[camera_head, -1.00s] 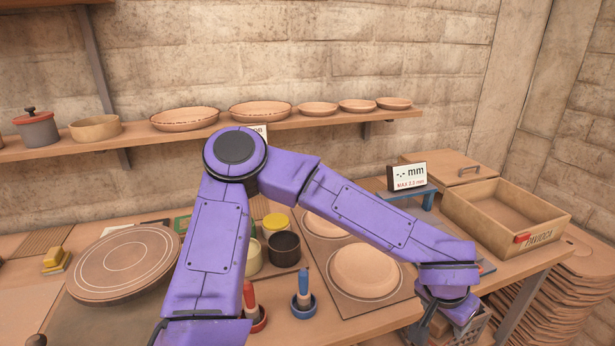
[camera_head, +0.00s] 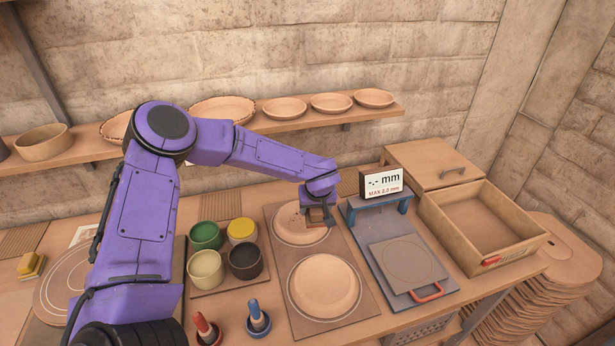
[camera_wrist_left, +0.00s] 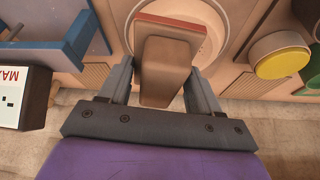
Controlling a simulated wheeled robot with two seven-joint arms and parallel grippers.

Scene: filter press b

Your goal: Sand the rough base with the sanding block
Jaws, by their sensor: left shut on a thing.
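My left gripper (camera_head: 318,222) is at the far one of two round clay pieces lying on a brown board. In the left wrist view my gripper (camera_wrist_left: 160,88) is shut on the sanding block (camera_wrist_left: 166,68), a brown block with a reddish face. The far clay piece (camera_head: 290,228) is under and beside the block; I cannot tell whether they touch. The near clay piece (camera_head: 325,285) lies clear on the board (camera_head: 292,322). I cannot tell which one has the rough base. My right gripper is not in view.
Right of the board stands a gauge with an "mm" display (camera_head: 384,182) and a square plate (camera_head: 408,262) with a red handle. An open wooden box (camera_head: 520,248) is farther right. Several glaze pots (camera_head: 205,238) stand left. A shelf of dishes (camera_head: 330,118) runs behind.

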